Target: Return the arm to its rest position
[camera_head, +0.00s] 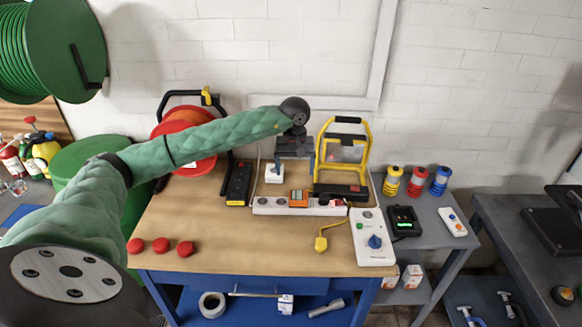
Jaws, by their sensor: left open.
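My left arm (205,143), in a green padded sleeve, reaches from the left over the workbench. My left gripper (294,160) hangs down from its dark wrist, open, over the back middle of the bench. A small white socket box (274,174) is just below and left of it. Nothing shows clearly between the fingers. My right gripper is out of view.
The wooden workbench (220,235) holds a white power strip (270,206), a yellow-framed work light (368,150), a red cable reel (165,128), a white switch box (371,240) and red discs (160,245). The bench's front middle is mostly clear.

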